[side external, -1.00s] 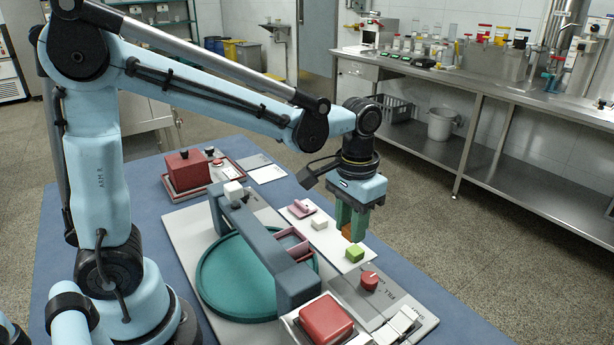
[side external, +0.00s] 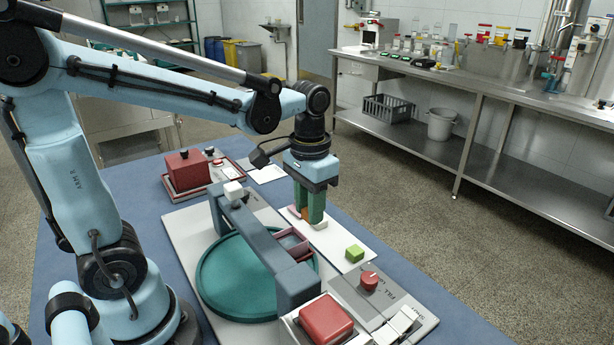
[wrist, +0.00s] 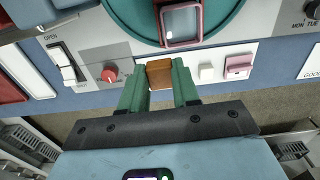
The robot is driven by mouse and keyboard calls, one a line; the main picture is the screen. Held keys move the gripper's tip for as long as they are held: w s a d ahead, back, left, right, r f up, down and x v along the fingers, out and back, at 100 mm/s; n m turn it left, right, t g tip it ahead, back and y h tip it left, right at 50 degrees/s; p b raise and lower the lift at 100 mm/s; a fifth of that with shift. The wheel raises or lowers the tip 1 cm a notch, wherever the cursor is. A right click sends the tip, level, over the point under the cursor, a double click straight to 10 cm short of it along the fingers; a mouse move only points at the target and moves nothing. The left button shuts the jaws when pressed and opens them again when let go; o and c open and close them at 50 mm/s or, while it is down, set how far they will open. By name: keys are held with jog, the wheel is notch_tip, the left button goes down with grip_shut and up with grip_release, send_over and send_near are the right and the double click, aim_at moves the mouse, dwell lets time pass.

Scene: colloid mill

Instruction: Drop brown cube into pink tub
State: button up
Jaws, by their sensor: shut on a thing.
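My gripper (side external: 309,215) has green fingers and is shut on the brown cube (wrist: 160,73). In the wrist view the cube sits between the fingertips; in the side view the fingers mostly hide it. The gripper is above the white strip, to the right of and behind the pink tub. The pink tub (side external: 291,242) is a small square container with a pink rim and greyish inside, beside the grey-blue bridge. It also shows at the top of the wrist view (wrist: 182,22), beyond the cube.
The bridge (side external: 250,240) spans a round teal dish (side external: 225,285). A red knob (side external: 369,280) stands at the front right.

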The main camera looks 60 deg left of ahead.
jog(key=shift+s+a+f, duration=0.45)
jog(key=shift+a+f, duration=0.15)
jog(key=shift+f, duration=0.1)
jog(key=shift+s+a+f, duration=0.5)
jog(key=shift+a+f, duration=0.1)
jog(key=shift+f, duration=0.15)
jog(key=shift+s+a+f, duration=0.45)
jog(key=shift+a+f, duration=0.15)
jog(key=shift+f, duration=0.1)
jog(key=o, duration=1.1)
jog(key=shift+o, duration=0.2)
jog(key=o, duration=0.4)
jog(key=shift+o, duration=0.2)
